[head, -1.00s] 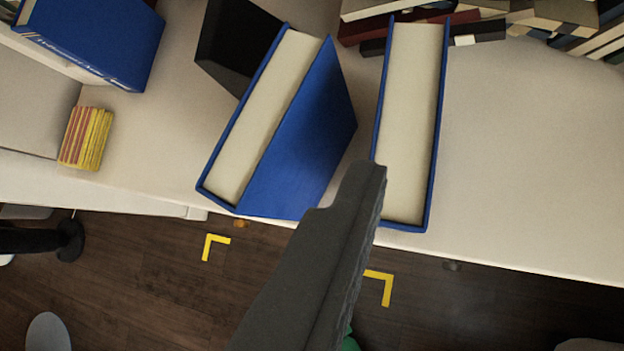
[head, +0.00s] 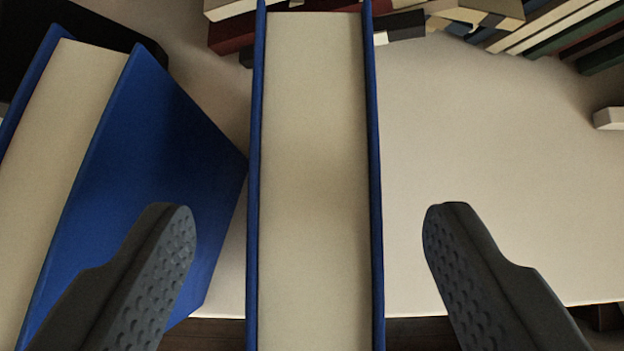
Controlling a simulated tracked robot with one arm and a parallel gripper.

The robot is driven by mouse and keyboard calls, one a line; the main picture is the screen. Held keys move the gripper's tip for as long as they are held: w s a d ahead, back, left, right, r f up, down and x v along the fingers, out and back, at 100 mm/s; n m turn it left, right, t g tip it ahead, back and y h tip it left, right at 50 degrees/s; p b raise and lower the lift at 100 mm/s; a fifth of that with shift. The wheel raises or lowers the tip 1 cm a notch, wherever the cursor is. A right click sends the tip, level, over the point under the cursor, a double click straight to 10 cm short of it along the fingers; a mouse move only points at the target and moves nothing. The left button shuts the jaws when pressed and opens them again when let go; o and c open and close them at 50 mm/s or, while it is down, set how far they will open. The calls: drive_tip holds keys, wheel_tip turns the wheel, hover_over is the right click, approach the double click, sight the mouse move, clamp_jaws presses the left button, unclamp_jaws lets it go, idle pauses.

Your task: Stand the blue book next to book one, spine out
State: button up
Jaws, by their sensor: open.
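A blue book (head: 315,180) stands on the light tabletop in the middle of the head view, its pale page edges facing up at me between two blue covers. A second blue book (head: 150,170) stands tilted to its left, with its broad blue cover showing. My gripper (head: 308,225) is open, with one dark finger on each side of the middle book. The left finger overlaps the left book's cover in the picture. Neither finger appears to touch the middle book. Neither spine is visible, and I cannot tell which book is book one.
Several books (head: 560,35) lie or stand at the back right, with more stacked behind the middle book. A black object (head: 95,25) is behind the left book. The tabletop (head: 480,150) right of the middle book is clear. Its front edge shows low in view.

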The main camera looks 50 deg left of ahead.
sight(313, 177)
drive_tip(key=shift+p+x, duration=0.55)
drive_tip(key=shift+x, duration=2.4)
drive_tip(key=shift+d, duration=0.1)
clamp_jaws()
